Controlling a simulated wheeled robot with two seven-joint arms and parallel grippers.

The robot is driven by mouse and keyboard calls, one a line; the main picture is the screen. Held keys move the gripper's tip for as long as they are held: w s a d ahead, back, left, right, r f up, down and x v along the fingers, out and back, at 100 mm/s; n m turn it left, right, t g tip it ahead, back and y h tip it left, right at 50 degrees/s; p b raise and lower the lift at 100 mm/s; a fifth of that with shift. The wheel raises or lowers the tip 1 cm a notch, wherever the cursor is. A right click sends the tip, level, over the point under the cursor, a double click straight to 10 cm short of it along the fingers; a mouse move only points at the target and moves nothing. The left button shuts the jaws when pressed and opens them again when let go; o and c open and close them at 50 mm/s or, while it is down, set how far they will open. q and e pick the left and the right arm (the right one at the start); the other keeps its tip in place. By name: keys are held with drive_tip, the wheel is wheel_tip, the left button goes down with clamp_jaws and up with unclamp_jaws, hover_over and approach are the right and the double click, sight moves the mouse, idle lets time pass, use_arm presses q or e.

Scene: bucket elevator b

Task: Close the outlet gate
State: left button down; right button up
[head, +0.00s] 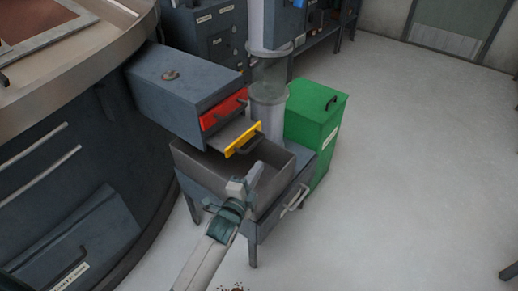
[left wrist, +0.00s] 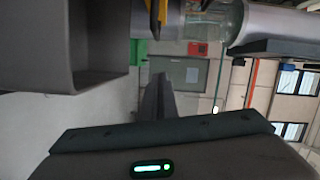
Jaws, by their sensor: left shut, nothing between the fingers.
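The likely outlet gate is a grey sliding plate with a yellow front edge (head: 243,139) and a dark handle. The yellow edge also shows at the top of the left wrist view (left wrist: 155,12). My left gripper (head: 257,170) is shut and empty, over the open grey bin (head: 190,158), just below and in front of the gate's handle. It appears apart from the handle. My right gripper is not in view.
A clear tube section (head: 268,72) and grey pipe (head: 267,108) stand behind the gate. A green bin (head: 316,122) is to the right. The grey bin sits on a stand (head: 275,212) with a pale handle. A large rounded machine fills the left. Floor at right is clear.

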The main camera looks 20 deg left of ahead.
sight(244, 140)
use_arm(q)
drive_tip(key=w+a+f+p, duration=0.1)
drive_tip(key=w+a, duration=0.1)
drive_tip(key=w, duration=0.9)
drive_tip(key=shift+a+f, duration=0.15)
drive_tip(key=shift+a, duration=0.2)
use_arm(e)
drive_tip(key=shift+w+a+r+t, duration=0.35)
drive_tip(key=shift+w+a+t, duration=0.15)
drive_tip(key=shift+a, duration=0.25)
